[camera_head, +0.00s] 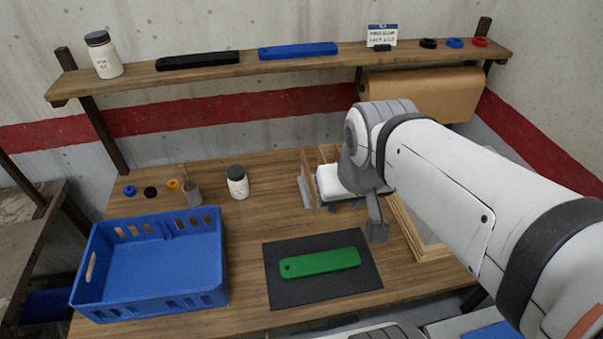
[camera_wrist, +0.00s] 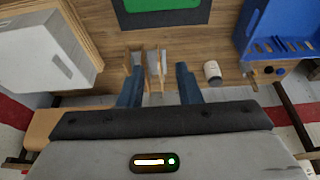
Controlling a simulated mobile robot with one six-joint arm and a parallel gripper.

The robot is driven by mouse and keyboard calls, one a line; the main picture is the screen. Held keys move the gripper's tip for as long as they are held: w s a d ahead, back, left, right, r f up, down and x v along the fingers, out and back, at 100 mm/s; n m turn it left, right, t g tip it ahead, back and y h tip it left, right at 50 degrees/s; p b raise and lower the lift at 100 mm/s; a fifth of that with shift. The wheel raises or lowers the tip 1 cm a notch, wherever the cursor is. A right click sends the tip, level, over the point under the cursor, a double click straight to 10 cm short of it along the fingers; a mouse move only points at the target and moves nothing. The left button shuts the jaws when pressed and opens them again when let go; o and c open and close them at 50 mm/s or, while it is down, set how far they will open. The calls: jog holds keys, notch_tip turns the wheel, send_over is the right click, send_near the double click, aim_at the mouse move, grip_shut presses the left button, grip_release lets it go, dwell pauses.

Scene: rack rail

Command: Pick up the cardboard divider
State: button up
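A small wooden rack with upright tan panels (camera_head: 308,172) stands at the back of the bench, partly hidden by my arm. In the wrist view, thin upright tan and pale pieces (camera_wrist: 153,62) show near and between my fingers. I cannot tell for certain which panel is the cardboard divider. My gripper (camera_wrist: 160,68) is open, with its two dark blue fingers apart on either side of some of these pieces. No grip on anything shows.
A blue crate (camera_head: 91,291) stands at the left. A green bar (camera_head: 320,262) lies on a dark mat (camera_head: 290,296) in front. A shelf (camera_head: 220,72) runs above, and a wooden-framed tray (camera_head: 432,252) lies right.

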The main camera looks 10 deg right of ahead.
jog(key=w+d+f, duration=0.1)
jog(key=w+d, duration=0.1)
jog(key=b, duration=1)
send_over(309, 171)
jog(key=s, duration=0.3)
notch_tip(309, 171, down, 19)
jog(key=shift+w+a+r, duration=0.1)
jog(key=shift+r, duration=0.1)
jog(key=shift+t, duration=0.3)
jog(key=shift+w+p+x, duration=0.2)
jog(key=shift+p+x, duration=0.95)
jog(key=shift+x, duration=2.75)
jog(key=shift+r, duration=0.1)
grip_shut()
